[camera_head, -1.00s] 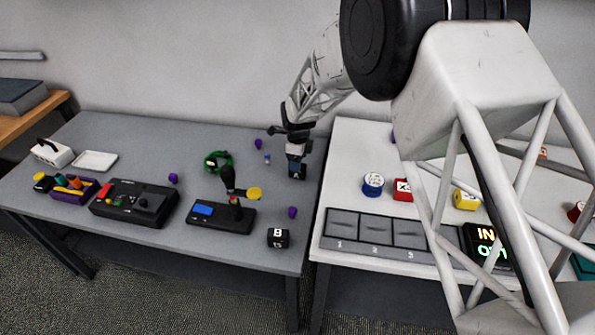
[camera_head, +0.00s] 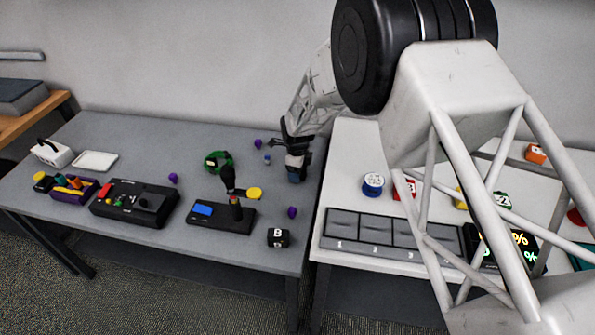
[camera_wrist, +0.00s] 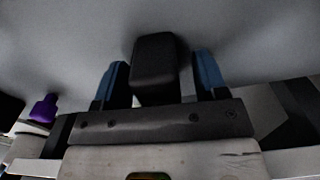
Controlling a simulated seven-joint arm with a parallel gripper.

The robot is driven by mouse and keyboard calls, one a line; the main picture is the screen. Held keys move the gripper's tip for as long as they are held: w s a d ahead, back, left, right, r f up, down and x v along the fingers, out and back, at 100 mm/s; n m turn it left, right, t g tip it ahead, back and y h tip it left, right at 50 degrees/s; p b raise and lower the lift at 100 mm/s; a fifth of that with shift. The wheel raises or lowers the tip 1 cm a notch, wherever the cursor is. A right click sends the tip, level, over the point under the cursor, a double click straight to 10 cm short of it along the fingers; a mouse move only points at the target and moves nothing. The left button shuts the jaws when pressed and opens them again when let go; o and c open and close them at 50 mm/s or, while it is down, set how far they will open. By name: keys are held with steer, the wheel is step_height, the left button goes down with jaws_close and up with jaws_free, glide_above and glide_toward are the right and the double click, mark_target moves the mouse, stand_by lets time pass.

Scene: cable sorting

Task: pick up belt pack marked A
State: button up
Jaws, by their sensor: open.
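My gripper (camera_head: 296,174) is low over the right part of the grey table, near its right edge. In the wrist view its two blue fingertips (camera_wrist: 160,78) are apart. A black, rounded box (camera_wrist: 155,62) stands between them, with a gap on each side. It looks like a belt pack, but no letter shows on the visible face. In the head view I cannot make this box out behind my gripper. Another black box, marked B (camera_head: 278,238), sits at the table's front right.
A black joystick unit (camera_head: 222,215) and a black control box (camera_head: 135,204) stand to the left. Purple pieces (camera_head: 292,212) and a green coil (camera_head: 218,160) lie nearby. A white table (camera_head: 345,150) with a numbered grey tray (camera_head: 375,235) is on the right.

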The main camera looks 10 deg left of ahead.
steer(key=c, duration=1.1)
steer(key=shift+r, duration=0.2)
steer(key=shift+r, duration=4.85)
